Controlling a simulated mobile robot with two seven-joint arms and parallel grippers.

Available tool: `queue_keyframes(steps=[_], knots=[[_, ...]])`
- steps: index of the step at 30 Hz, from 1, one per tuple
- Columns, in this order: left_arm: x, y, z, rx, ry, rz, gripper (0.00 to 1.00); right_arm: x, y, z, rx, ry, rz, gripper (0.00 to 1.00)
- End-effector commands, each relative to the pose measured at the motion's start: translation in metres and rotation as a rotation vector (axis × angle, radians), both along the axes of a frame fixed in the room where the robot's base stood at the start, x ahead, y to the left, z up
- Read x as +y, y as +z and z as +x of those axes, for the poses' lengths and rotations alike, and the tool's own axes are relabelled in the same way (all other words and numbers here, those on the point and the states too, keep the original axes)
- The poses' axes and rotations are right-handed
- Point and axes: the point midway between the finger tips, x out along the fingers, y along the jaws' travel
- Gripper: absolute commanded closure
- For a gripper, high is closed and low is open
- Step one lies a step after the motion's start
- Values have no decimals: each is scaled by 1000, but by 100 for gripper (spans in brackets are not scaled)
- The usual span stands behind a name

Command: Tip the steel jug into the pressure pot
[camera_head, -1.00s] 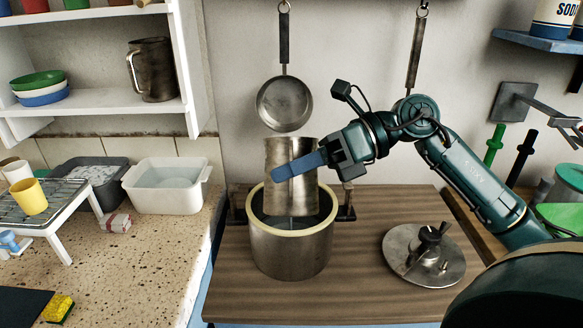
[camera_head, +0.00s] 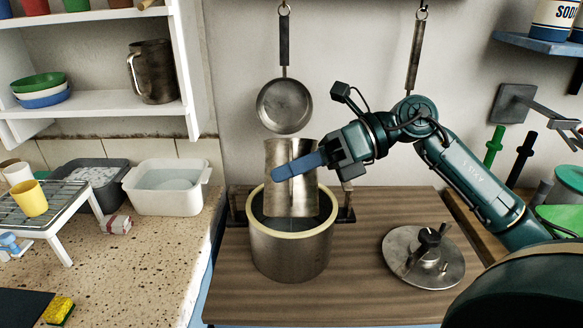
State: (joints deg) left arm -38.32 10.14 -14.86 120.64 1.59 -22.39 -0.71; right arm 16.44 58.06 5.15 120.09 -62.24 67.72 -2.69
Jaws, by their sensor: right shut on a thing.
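The steel jug (camera_head: 291,200) is in my right gripper (camera_head: 300,166), whose blue finger lies across its near side. The jug is held over the open mouth of the pressure pot (camera_head: 291,254), with its lower end reaching down to the mouth. I cannot tell clearly how far it is tilted, and what is inside it is hidden. The pot is a steel cylinder with a cream rim, standing upright on the wooden board. My left gripper is not in view.
The pot's lid (camera_head: 424,256) lies on the wooden board (camera_head: 370,290), right of the pot. A pan (camera_head: 284,105) hangs on the wall behind the jug. Another metal jug (camera_head: 154,72) stands on the left shelf. A white basin (camera_head: 167,201) is on the stone counter.

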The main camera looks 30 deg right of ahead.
Motion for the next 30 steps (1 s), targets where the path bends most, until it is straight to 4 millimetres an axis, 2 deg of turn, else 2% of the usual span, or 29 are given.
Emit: queue_keyframes(steps=[30], knots=[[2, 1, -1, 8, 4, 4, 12, -2, 5, 4, 38, 0, 28, 100]])
